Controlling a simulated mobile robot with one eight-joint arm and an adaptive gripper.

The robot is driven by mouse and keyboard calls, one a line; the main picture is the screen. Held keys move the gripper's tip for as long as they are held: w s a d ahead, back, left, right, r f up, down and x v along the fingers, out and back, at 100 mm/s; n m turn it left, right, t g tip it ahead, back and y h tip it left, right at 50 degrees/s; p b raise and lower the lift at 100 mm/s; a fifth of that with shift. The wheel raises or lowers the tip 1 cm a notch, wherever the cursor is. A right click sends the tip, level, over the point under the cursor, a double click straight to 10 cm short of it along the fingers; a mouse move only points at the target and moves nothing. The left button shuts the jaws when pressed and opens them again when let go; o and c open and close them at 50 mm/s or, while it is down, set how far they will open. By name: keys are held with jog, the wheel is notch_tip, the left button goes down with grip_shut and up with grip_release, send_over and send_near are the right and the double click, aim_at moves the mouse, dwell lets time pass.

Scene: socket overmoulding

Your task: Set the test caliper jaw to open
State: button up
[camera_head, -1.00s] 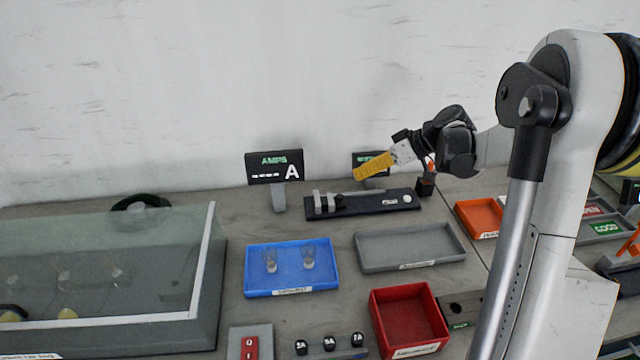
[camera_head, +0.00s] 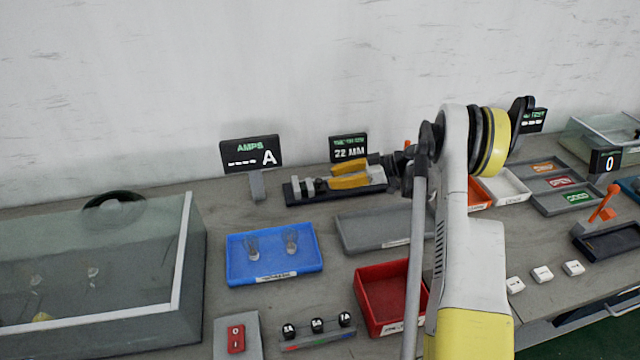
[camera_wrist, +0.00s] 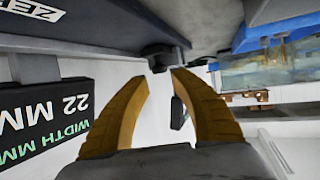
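The test caliper has a dark base (camera_head: 293,199) with grey upright jaws (camera_head: 308,187) at its left end, and stands at the back of the bench. Its display (camera_head: 348,148) reads 22 MM, and also shows upside down in the wrist view (camera_wrist: 40,118). My gripper (camera_head: 333,175) is low over the caliper's right part, its yellow fingers pointing left toward the jaws. In the wrist view the fingers (camera_wrist: 160,76) are apart with nothing visible between them. A small dark knob (camera_wrist: 156,55) shows just beyond the tips, by the caliper base. I cannot tell whether they touch.
An AMPS display (camera_head: 250,156) stands left of the caliper. In front are a blue tray (camera_head: 240,262) with two clear parts, a grey tray (camera_head: 360,240) and a red bin (camera_head: 390,290). A glass-covered case (camera_head: 100,270) fills the left. The wall is close behind.

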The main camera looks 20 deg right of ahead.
aim_at(321, 180)
jog(key=b+x, duration=0.1)
jog(key=x, duration=0.3)
jog(key=shift+w+a+f, duration=0.15)
jog(key=shift+w+a, duration=0.05)
jog(key=shift+a, duration=0.1)
jog(key=shift+c, duration=0.4)
grip_shut()
